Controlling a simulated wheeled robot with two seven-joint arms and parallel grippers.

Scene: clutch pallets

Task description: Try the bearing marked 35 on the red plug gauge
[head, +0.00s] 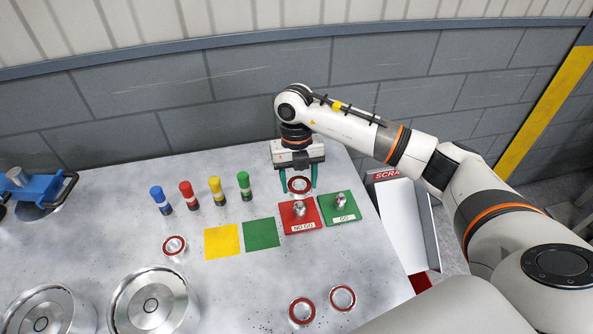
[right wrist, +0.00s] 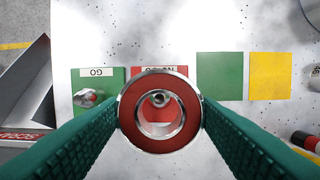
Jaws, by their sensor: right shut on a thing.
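My right gripper (head: 299,185) is shut on a bearing (right wrist: 130,110) with a steel rim and red seal, held by its outer sides between the green fingers. No number on it is legible. The red plug gauge is a steel plug (head: 299,208) on a red plate (head: 289,220) marked NO GO. In the head view the bearing is just behind this plug; in the right wrist view the plug's top (right wrist: 160,98) shows through the bore, toward its upper edge. The bearing appears above the plate, not around the plug. My left gripper is not in view.
A green GO plate (head: 350,215) with its plug stands right of the red one. Yellow (head: 222,240) and green (head: 262,234) squares lie left. Other bearings (head: 174,246) (head: 302,311) (head: 342,298), several coloured cylinders (head: 187,195) and large metal housings (head: 150,303) share the table. A scrap bin (head: 408,225) is right.

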